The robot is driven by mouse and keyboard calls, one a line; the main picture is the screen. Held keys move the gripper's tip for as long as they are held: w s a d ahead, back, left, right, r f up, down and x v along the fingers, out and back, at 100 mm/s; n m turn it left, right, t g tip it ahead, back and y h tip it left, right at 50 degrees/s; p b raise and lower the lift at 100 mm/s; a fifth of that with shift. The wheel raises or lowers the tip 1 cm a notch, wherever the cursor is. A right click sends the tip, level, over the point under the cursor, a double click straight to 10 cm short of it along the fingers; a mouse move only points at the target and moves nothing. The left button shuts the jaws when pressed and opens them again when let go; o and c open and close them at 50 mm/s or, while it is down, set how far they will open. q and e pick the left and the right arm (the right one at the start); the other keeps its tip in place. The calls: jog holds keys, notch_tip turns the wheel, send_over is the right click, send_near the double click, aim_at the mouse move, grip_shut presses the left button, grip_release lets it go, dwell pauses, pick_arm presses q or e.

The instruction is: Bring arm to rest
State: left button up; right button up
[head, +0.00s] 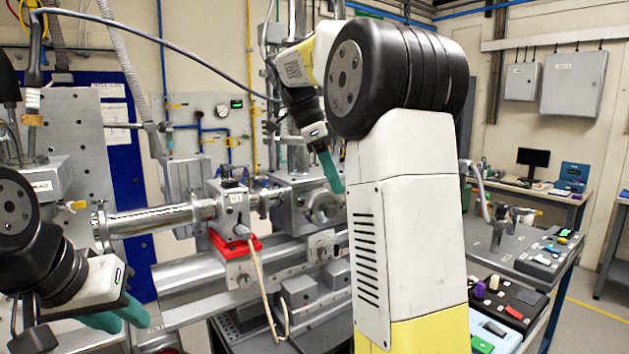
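My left gripper (132,322) is low at the left, with two teal fingers whose tips show apart; I see nothing between them. It is in front of the beamline bench, left of the red-based valve block. My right gripper (334,178) is raised near the middle, its teal fingers pointing down and to the right. Its fingers overlap in this view and my own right arm stands close beside it, so I cannot tell its opening. No held object shows there. My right arm's black joint and white link fill much of the centre right.
A steel beam pipe (160,219) runs to a valve block (233,200) on a red base (236,245), with a hanging cord (262,290). A flanged chamber (318,208) is behind my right gripper. A grey cart (525,258) with small devices stands right; floor beyond is clear.

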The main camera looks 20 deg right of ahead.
jog(key=shift+s+a, duration=0.25)
jog(key=shift+s, duration=0.25)
jog(key=s+a+f+n+t+y, duration=0.3)
jog(key=s+f+n, duration=0.3)
jog(key=n, duration=0.5)
jog(key=s+a+f+n+t+y, duration=0.3)
jog(key=s+f+n, duration=0.4)
jog(key=s+n, duration=0.3)
jog(key=shift+s+a+n+t, duration=0.4)
jog(key=shift+s+a+t, duration=0.25)
jog(key=shift+a, duration=0.75)
